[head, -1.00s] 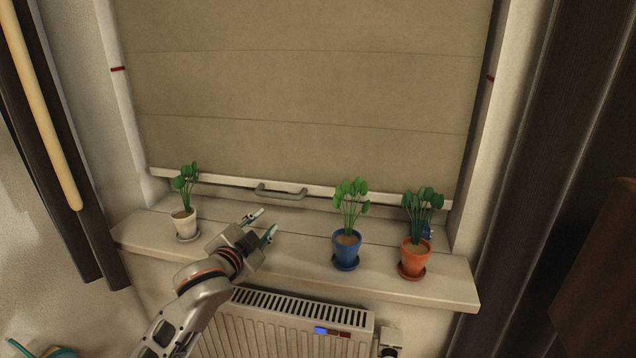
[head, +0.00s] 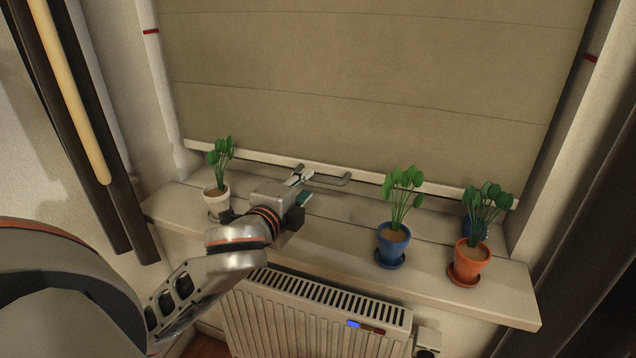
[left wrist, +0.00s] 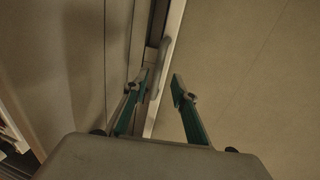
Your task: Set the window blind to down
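The beige window blind (head: 380,75) hangs low, with its pale bottom bar (head: 250,154) just above the back of the sill. A grey bow handle (head: 334,182) sits on the bar. My left gripper (head: 306,185) is at the handle's left part, its fingers apart. In the left wrist view, the handle (left wrist: 163,62) shows between and beyond the open fingertips (left wrist: 160,84), nearer the left finger. I cannot tell if a finger touches it. My right gripper is not in view.
On the sill (head: 425,275) stand plants in a white pot (head: 215,199), left of my gripper, a blue pot (head: 392,244) and an orange pot (head: 468,261), with another blue pot behind. A radiator (head: 310,318) is below. Red marks (head: 151,31) are on the window sides.

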